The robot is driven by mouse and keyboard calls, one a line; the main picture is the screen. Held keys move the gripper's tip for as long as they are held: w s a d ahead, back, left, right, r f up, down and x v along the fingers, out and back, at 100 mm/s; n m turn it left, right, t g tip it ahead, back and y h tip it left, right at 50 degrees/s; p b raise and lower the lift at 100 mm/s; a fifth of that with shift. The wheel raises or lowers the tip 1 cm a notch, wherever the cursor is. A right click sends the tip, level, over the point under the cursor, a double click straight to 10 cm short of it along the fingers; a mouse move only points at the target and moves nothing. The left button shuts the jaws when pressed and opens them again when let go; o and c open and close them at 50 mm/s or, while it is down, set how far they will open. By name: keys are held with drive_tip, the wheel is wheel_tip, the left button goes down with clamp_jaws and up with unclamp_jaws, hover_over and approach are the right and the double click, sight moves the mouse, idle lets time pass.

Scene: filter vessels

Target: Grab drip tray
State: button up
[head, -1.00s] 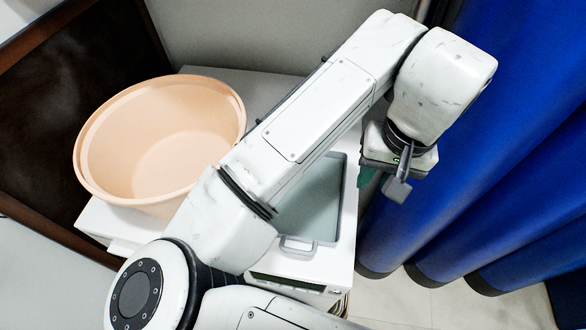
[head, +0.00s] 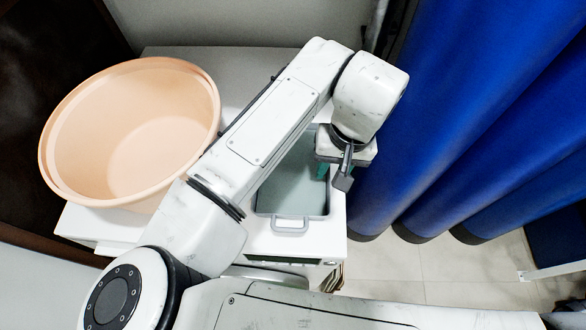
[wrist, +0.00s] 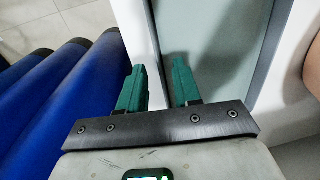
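The drip tray (head: 292,190) is a shallow grey tray with a loop handle (head: 290,226) at its near end. It lies on a white cabinet top, and my arm hides part of it. It also shows in the wrist view (wrist: 225,50), running up the picture to the right of centre. My gripper (head: 325,172) is above the tray's right side. In the wrist view its two green fingers (wrist: 158,88) are apart, with nothing between them. I cannot tell the height gap.
A large peach basin (head: 135,135) stands on the white cabinet (head: 265,243) left of the tray. Blue curtains (head: 470,110) hang close on the right. Pale tiled floor (head: 460,265) shows below them. A grey wall is behind.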

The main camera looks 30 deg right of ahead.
drive_tip(key=shift+f, duration=0.75)
drive_tip(key=shift+c, duration=0.3)
clamp_jaws()
